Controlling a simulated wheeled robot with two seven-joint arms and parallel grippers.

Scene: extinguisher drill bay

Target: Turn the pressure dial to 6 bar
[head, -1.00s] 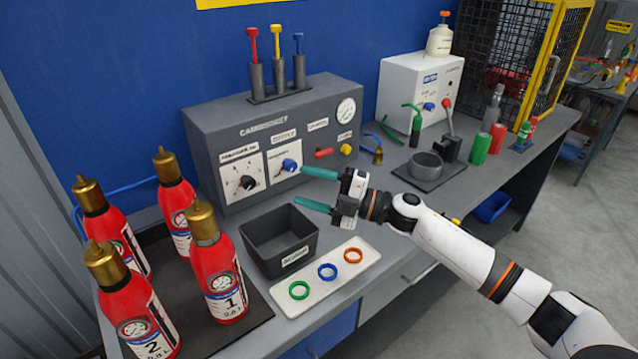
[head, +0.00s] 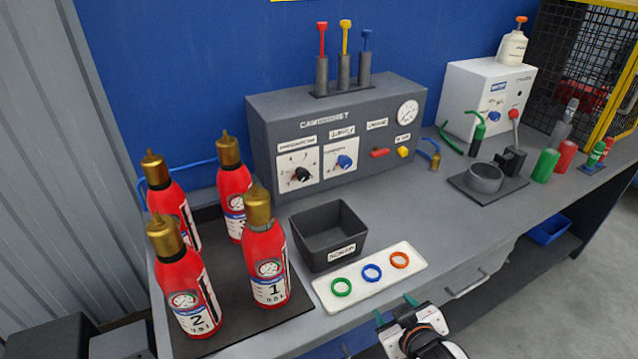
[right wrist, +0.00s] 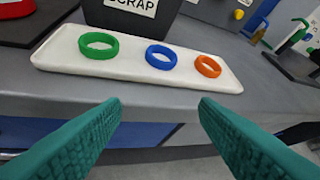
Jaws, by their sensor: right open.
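A grey control panel box (head: 350,107) stands at the back of the bench. On its front is a white plate with a black dial (head: 301,175) and a printed scale. Beside it, another white plate carries a blue knob (head: 344,162). The labels and both pointer settings are too small to read surely. My right gripper (head: 396,308) is open and empty by the bench's front edge, well away from the panel. Its teal fingers (right wrist: 160,125) are spread apart in the right wrist view, pointing toward the ring tray. My left gripper is out of view.
A white tray (head: 328,299) holds green, blue and orange rings. A dark bin (head: 312,255), labelled SCRAP in the wrist view, stands behind it. Several red extinguishers (head: 268,270) stand at left. A white box (head: 478,85) and cylinders are at right. Bench is clear right of the tray.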

